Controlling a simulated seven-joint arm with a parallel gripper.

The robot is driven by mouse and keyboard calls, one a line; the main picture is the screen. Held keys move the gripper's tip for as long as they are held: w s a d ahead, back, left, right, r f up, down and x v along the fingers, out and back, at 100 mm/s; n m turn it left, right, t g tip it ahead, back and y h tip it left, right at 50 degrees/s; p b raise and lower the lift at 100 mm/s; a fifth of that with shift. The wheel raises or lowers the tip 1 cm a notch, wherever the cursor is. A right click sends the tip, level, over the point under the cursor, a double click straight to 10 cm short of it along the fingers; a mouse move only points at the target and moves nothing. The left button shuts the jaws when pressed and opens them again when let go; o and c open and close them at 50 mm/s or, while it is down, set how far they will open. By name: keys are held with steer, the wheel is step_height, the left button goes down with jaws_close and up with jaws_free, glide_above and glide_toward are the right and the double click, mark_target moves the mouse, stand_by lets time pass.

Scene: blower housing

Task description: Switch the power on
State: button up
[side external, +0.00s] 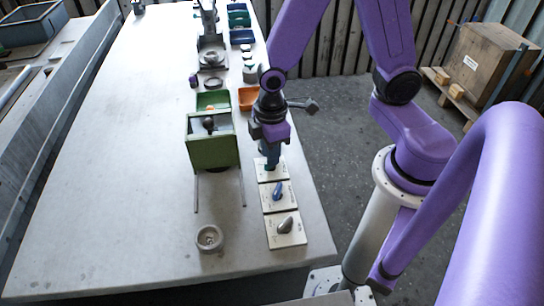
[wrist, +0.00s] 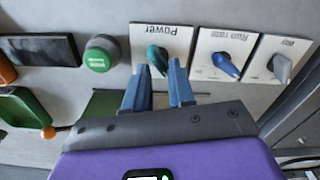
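The plate labelled Power (wrist: 177,33) carries a teal knob (wrist: 157,54), whose handle slants in the wrist view. My gripper (wrist: 160,66) points at this knob with its two blue fingers apart. The fingertips are at the knob's near edge, one to each side; I cannot tell whether they touch it. In the side external view my gripper (side external: 270,166) is low over the farthest of three white plates and hides most of its knob. That Power plate (side external: 277,173) shows only in part.
Beside it are plates with a blue knob (wrist: 226,65) and a grey knob (wrist: 280,67). A green-topped button (wrist: 98,54) stands on the other side. A green box (side external: 212,150) and a grey ring (side external: 209,238) are on the table. The table's left side is clear.

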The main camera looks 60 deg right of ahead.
steer(key=n, duration=0.2)
steer(key=f+n, duration=0.1)
steer(key=n, duration=0.1)
steer(key=shift+s+f, duration=0.1)
steer(key=shift+s, duration=0.05)
steer(key=shift+d+f, duration=0.1)
steer(key=shift+f, duration=0.5)
